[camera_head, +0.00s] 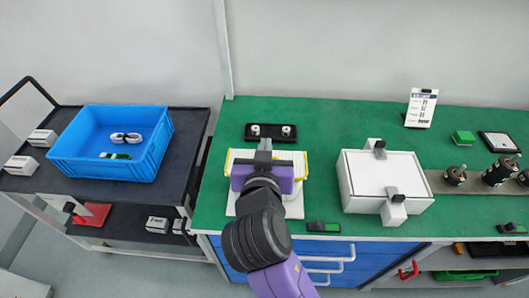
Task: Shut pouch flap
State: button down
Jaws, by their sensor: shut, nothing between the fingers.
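A pale, flat item with yellow edging (296,157), which looks like the pouch, lies on the green bench in the middle of the view. My gripper (264,143) is over it, shut and empty, with its fingers pointing toward the back of the bench. My purple wrist hides much of the item. I cannot tell whether the fingers touch it or how its flap lies. A pale plate (294,206) shows at the front, partly hidden by my arm.
A black holder (271,132) lies just behind the item. A white box (372,180) with dark-topped fittings stands to the right. A small dark-green device (323,227) lies at the front edge. A blue crate (108,145) stands on the cart at left.

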jog(key=x, duration=0.3)
jog(key=shift+w+p, duration=0.25)
jog(key=shift+p, duration=0.1)
jog(key=f, duration=0.1)
jog(key=s+f+p, duration=0.1)
jog(key=shift+s+f, duration=0.25)
jog(key=shift+f, duration=0.05)
jog(key=shift+s+f, duration=0.25)
jog(key=shift+f, duration=0.25)
